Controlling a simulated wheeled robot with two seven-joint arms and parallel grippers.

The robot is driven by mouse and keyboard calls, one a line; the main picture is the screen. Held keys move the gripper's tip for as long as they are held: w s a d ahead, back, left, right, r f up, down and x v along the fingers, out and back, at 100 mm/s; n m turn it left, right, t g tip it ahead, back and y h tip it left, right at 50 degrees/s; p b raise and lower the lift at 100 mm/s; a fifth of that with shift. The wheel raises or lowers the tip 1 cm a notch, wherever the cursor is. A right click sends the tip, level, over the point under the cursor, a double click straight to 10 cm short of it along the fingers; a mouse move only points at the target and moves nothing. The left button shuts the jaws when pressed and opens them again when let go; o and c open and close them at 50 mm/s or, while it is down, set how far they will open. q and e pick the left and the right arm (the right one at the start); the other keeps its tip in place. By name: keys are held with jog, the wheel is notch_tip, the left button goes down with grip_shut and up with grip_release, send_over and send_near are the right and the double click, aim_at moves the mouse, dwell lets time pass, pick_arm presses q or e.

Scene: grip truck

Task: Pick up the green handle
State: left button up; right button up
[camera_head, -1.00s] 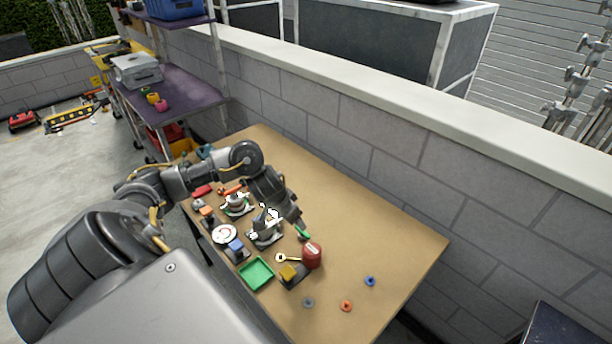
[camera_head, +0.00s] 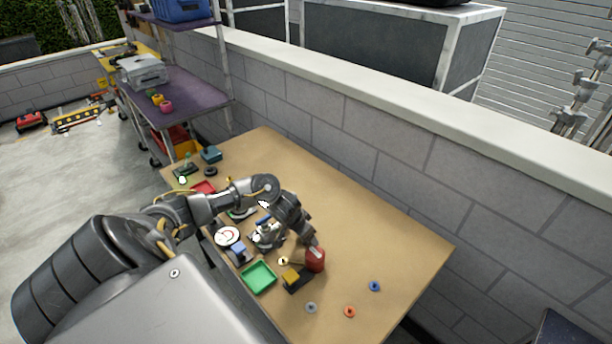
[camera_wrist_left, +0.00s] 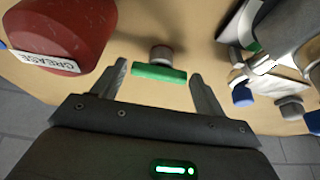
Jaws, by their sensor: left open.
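The green handle (camera_wrist_left: 160,73) is a short bar on a small round reddish-grey base in the left wrist view. My left gripper (camera_wrist_left: 156,76) is open, with one finger on each side of the handle and a visible gap at both ends. I cannot tell whether the fingertips are level with the bar or still above it. In the head view my left gripper (camera_head: 308,238) points down at the table just behind the red grease can, and it hides the handle. My right gripper is not in view.
The red grease can (camera_head: 316,260) stands close to my left gripper. It shows large in the wrist view (camera_wrist_left: 70,30). A grey metal fixture (camera_head: 268,236) stands on the other side. A green tray (camera_head: 259,288) and several small rings lie nearby. The table's right part (camera_head: 390,235) is clear.

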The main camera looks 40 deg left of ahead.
pick_arm(q)
jog(key=shift+c, duration=0.2)
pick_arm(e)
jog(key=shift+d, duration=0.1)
pick_arm(q)
jog(key=c, duration=0.7)
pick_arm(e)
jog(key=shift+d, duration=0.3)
pick_arm(q)
jog(key=shift+r, duration=0.1)
jog(key=shift+c, duration=0.2)
